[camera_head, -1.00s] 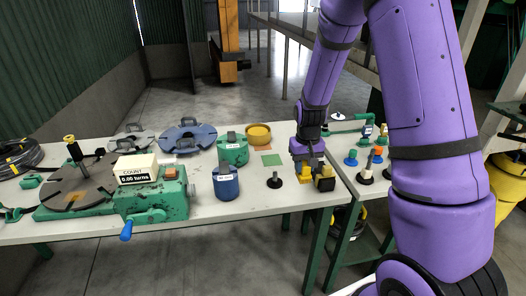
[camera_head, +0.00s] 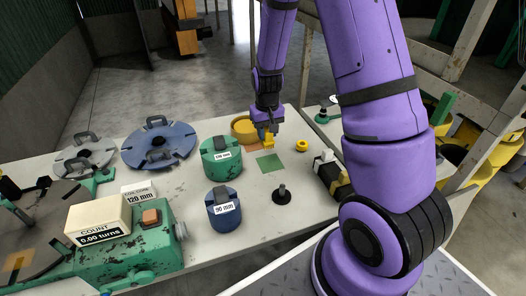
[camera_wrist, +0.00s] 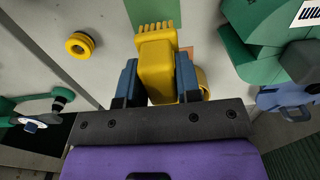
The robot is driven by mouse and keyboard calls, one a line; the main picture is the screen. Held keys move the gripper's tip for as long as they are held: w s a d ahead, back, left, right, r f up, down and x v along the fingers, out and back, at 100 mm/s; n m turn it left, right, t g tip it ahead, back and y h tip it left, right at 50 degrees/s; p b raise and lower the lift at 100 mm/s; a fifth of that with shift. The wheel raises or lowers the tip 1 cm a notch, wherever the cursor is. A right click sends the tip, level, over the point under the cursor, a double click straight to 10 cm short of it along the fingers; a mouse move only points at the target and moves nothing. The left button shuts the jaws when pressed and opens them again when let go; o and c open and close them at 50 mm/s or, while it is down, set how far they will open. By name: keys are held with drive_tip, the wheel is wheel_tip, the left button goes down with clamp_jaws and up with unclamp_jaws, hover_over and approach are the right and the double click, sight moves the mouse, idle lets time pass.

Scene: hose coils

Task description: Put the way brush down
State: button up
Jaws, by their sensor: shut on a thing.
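The way brush (camera_wrist: 157,68) is a yellow block with a row of yellow bristles at its far end. My gripper (camera_wrist: 157,82) is shut on it, one blue-grey finger on each side. In the head view my gripper (camera_head: 266,128) holds the brush (camera_head: 268,141) low over the table, near a green square (camera_head: 268,162) and an orange square (camera_head: 254,147). The green square (camera_wrist: 150,11) also shows beyond the bristles in the wrist view. I cannot tell whether the brush touches the table.
A yellow round dish (camera_head: 241,126) stands just left of my gripper. A green drum (camera_head: 221,160) and a blue drum (camera_head: 222,212) stand further left. A yellow ring (camera_head: 302,146) lies to the right. A black peg on a disc (camera_head: 282,196) stands in front of the green square.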

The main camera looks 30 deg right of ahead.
drive_tip(key=shift+f, duration=3.9)
drive_tip(key=shift+f, duration=0.15)
drive_tip(key=o, duration=1)
drive_tip(key=shift+c, duration=0.2)
